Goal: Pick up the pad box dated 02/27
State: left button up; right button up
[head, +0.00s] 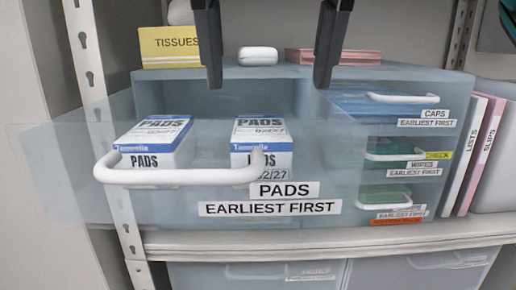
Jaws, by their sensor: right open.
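Two white and blue pad boxes stand in the pulled-out, see-through PADS drawer (75,165). The right pad box (262,136) shows 02/27 on its front, partly hidden by the drawer handle (180,176). My right gripper (268,80) is open and empty, fingers pointing down. In the picture its fingertips are above the right pad box, one to each side of it, apart from it. My left gripper is not in view.
A yellow TISSUES box (169,46), a white rounded case (258,56) and pink packs (345,57) are on top of the cabinet. Shut drawers marked CAPS (432,114) and WIPES (420,166) are at right. Binders (487,155) stand beside them. The drawer behind the boxes looks empty.

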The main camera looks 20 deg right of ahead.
aim_at(249, 116)
jog(key=x, duration=0.8)
jog(key=shift+a+f, duration=0.25)
jog(key=shift+a, duration=0.05)
jog(key=shift+f+b, duration=0.25)
jog(key=shift+b, duration=0.2)
dwell(0.5)
jog(key=c, duration=1.1)
